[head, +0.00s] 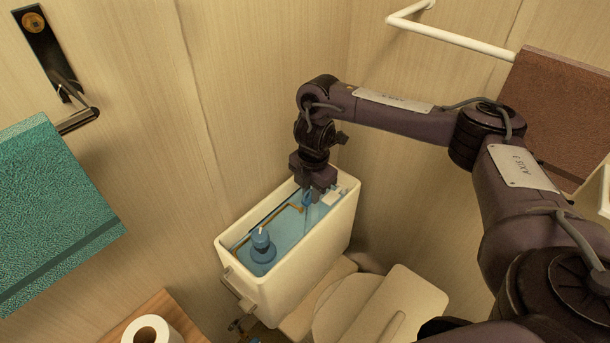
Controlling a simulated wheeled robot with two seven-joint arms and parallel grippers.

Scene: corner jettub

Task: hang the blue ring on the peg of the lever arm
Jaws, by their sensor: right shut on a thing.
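The open toilet tank (336,238) holds blue water. A thin brass lever arm (268,219) runs inside it, along the wall side, with its right end near my right gripper. My right gripper (311,194) points down into the right part of the tank. It is shut on a small blue piece (307,199), which looks like the blue ring; its shape is mostly hidden by the fingers. The peg is too small to make out, and I cannot tell whether the ring touches the lever arm. My left gripper is not in view.
A blue valve with a rounded top (262,243) stands in the tank's left part. The toilet lid (390,310) is in front. A teal towel (50,215) hangs left, a brown towel (560,110) right. A paper roll (152,331) stands on a wooden top.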

